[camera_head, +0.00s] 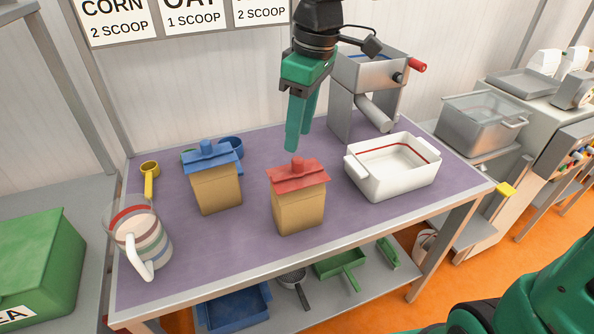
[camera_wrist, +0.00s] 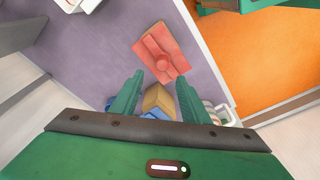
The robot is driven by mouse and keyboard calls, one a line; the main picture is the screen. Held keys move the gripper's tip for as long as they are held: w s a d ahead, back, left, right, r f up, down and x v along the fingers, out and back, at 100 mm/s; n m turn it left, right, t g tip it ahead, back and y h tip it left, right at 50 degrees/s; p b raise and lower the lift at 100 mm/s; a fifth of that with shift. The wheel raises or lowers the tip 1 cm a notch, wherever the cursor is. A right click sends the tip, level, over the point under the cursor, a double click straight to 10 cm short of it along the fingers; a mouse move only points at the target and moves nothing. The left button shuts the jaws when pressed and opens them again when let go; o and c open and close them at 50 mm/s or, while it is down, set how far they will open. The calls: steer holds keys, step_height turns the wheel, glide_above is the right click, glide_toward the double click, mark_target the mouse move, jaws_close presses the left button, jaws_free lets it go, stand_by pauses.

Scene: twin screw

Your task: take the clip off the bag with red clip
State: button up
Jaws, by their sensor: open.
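The bag with the red clip (camera_head: 299,211) stands upright on the purple table, a tan bag. Its red clip (camera_head: 298,177) sits across the top with a small knob. My gripper (camera_head: 298,143) is open and empty, pointing down just above and behind the red clip in the head view. In the wrist view the red clip (camera_wrist: 162,55) lies beyond the fingertips of my gripper (camera_wrist: 165,90), apart from them. A second tan bag (camera_head: 216,190) with a blue clip (camera_head: 212,157) stands to the left.
A white bin (camera_head: 366,181) stands to the right, and a metal mill (camera_head: 370,73) with a red handle behind it. A striped jug (camera_head: 146,248) and a yellow scoop (camera_head: 150,177) are at the left. The table front (camera_head: 238,252) is clear.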

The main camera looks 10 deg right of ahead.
mark_target(298, 159)
steer(key=shift+s+f, duration=0.1)
steer(key=shift+f, duration=2.95)
jaws_close()
